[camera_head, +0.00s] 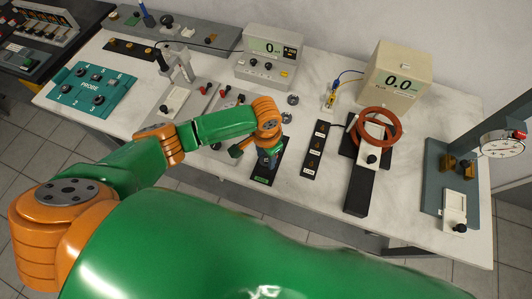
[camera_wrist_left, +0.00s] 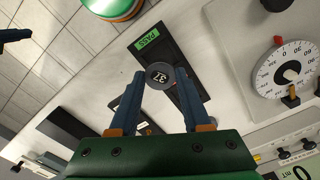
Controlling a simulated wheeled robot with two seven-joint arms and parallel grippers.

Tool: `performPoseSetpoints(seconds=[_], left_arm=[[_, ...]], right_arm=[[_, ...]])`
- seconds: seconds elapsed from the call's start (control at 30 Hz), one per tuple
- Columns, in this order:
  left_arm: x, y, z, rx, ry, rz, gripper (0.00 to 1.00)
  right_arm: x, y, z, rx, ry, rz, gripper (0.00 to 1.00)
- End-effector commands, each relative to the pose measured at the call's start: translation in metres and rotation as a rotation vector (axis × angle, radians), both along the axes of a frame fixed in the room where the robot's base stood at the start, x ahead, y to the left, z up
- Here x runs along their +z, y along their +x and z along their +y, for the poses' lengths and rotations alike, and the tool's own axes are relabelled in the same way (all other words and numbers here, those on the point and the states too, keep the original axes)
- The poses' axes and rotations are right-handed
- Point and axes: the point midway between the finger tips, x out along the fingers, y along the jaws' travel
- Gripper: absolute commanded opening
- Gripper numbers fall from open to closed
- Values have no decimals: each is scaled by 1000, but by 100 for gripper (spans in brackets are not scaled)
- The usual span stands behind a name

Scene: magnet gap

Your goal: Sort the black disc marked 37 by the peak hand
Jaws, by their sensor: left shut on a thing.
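My left gripper (camera_head: 268,160) is shut on the black disc marked 37 (camera_wrist_left: 160,76). In the left wrist view the disc is between the fingertips with its number showing; in the head view the gripper largely hides it. The disc is at the black tray with the green PASS label (camera_wrist_left: 147,42). This tray also shows below the gripper in the head view (camera_head: 262,181). I cannot tell whether the disc touches the tray. A round white dial with a pointer (camera_wrist_left: 285,68) is to the right in the wrist view. My right gripper is not in view.
A black strip with several labelled places (camera_head: 314,150) lies right of the PASS tray. Beyond it are an orange ring coil (camera_head: 391,117) and a round gauge (camera_head: 503,143). A meter box (camera_head: 268,45) stands behind. Two loose grey discs (camera_head: 292,100) lie behind the gripper.

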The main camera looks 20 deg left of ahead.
Motion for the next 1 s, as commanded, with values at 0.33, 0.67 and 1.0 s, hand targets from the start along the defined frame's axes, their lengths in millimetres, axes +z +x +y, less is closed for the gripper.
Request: performPoseSetpoints(seconds=[0.33, 0.67, 1.0], left_arm=[[-44, 0, 0, 1, 1, 2, 0], [-53, 0, 0, 1, 1, 0, 0], [-53, 0, 0, 1, 1, 0, 0]], right_arm=[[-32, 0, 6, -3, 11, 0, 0], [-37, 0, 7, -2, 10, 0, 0], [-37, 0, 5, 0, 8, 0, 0]])
